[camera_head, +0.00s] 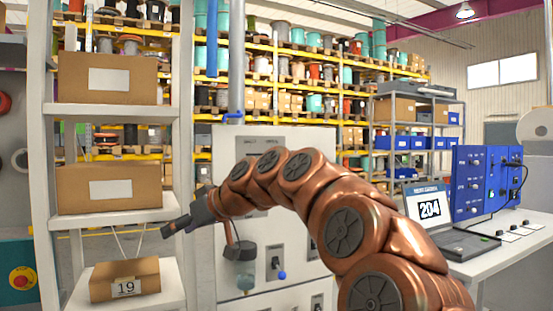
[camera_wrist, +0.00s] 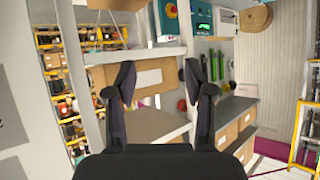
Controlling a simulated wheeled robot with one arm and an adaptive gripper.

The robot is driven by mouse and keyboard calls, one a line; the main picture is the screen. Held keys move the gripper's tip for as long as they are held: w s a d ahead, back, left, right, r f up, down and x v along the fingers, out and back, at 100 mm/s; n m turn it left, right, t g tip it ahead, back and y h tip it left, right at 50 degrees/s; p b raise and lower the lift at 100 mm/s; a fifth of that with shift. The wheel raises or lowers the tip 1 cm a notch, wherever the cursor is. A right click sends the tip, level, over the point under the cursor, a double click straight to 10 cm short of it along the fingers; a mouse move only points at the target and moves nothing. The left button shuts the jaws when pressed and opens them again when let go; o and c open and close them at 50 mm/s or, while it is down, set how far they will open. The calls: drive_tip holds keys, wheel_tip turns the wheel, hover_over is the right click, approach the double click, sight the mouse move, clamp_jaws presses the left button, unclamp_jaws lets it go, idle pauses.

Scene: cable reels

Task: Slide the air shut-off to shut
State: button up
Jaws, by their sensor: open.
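A grey cabinet (camera_head: 290,143) stands behind my arm, with several controls on its front. A blue fitting (camera_head: 233,116) sits at the foot of a grey pipe at its top. My gripper (camera_head: 176,226) points left, apart from these controls, near the white shelf. In the wrist view my gripper (camera_wrist: 158,82) is open with nothing between its fingers.
A white shelf rack (camera_head: 110,218) with cardboard boxes (camera_head: 107,80) stands close at left; a box marked 19 (camera_head: 125,279) is low on it. At right, a bench (camera_head: 512,250) holds a laptop (camera_head: 428,208) and a blue instrument (camera_head: 485,180). Reel racks (camera_head: 300,50) fill the back.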

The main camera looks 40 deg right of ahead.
drive_tip(key=s+d+r+m+t+h, duration=0.15)
drive_tip(key=d+r, duration=0.35)
drive_tip(key=d, duration=0.5)
drive_tip(key=s+d+r+t+h, duration=0.1)
drive_tip(key=d+r+t+h, duration=0.3)
drive_tip(key=d, duration=0.6)
drive_tip(key=s+d+r+m+t+h, duration=0.1)
drive_tip(key=s+d+r, duration=0.1)
drive_tip(key=d+r, duration=0.6)
drive_tip(key=shift+w+d+f+p, duration=0.25)
drive_tip(key=shift+w+d+f, duration=0.2)
drive_tip(key=shift+w, duration=0.75)
drive_tip(key=shift+w+d+f+p, duration=0.35)
drive_tip(key=shift+w+d, duration=0.2)
drive_tip(key=shift+w, duration=0.6)
drive_tip(key=shift+w+d+f+p, duration=0.2)
drive_tip(key=shift+w+d+f, duration=0.25)
drive_tip(key=shift+w, duration=0.75)
clamp_jaws()
